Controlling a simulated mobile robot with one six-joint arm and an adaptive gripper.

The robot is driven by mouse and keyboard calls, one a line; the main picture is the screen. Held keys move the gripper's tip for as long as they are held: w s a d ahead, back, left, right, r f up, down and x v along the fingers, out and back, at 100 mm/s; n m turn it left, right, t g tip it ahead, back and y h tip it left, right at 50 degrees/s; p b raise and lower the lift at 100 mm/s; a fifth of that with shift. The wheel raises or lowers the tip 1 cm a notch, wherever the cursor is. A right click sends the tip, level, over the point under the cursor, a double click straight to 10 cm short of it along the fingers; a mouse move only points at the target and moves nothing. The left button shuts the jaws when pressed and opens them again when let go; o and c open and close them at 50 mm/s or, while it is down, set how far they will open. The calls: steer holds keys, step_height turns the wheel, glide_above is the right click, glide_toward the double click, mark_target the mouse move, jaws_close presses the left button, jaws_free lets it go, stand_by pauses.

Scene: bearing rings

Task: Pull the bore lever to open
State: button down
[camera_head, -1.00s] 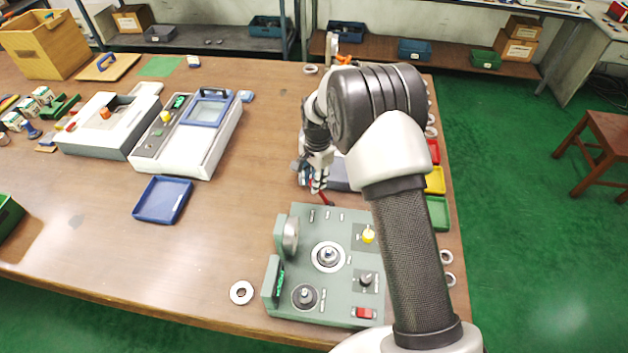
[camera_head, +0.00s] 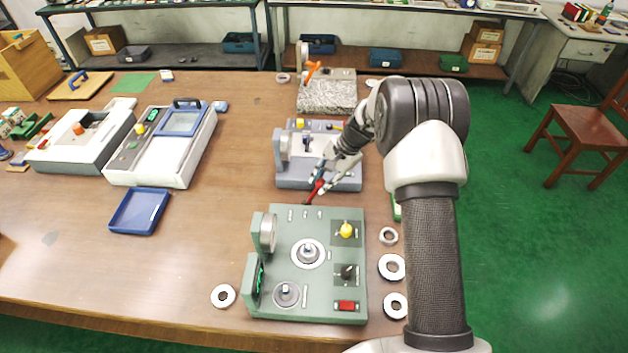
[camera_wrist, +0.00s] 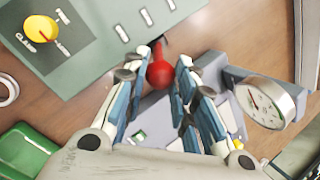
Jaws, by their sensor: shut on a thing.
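The bore lever (camera_head: 315,190), a short rod with a red ball knob, stands at the far edge of the green bench unit (camera_head: 325,275). In the head view it leans to the right and away. My gripper (camera_head: 321,179) is shut on the lever's knob. In the wrist view the red knob (camera_wrist: 160,73) sits between my gripper's blue-padded fingers (camera_wrist: 160,82). The unit bears a yellow clamp knob (camera_head: 346,230), a red switch (camera_head: 347,306) and round dial parts.
A grey unit with a gauge (camera_head: 290,182) stands just behind the lever, close to my gripper; its gauge (camera_wrist: 265,105) shows in the wrist view. Several bearing rings (camera_head: 391,267) lie to the right. A blue tray (camera_head: 139,211) lies left, with bare table between.

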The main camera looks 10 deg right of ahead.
steer(key=shift+s+d+f, duration=0.35)
steer(key=shift+d+f, duration=0.35)
steer(key=shift+d, duration=0.1)
steer(key=shift+f, duration=0.1)
steer(key=c, duration=1.8)
jaws_free()
steer(key=o, duration=0.5)
steer(key=shift+w+d, duration=0.1)
steer(key=shift+d, duration=0.15)
steer(key=shift+a+r, duration=0.2)
steer(key=shift+r, duration=0.05)
steer(key=v, duration=1.2)
steer(key=shift+w, duration=0.1)
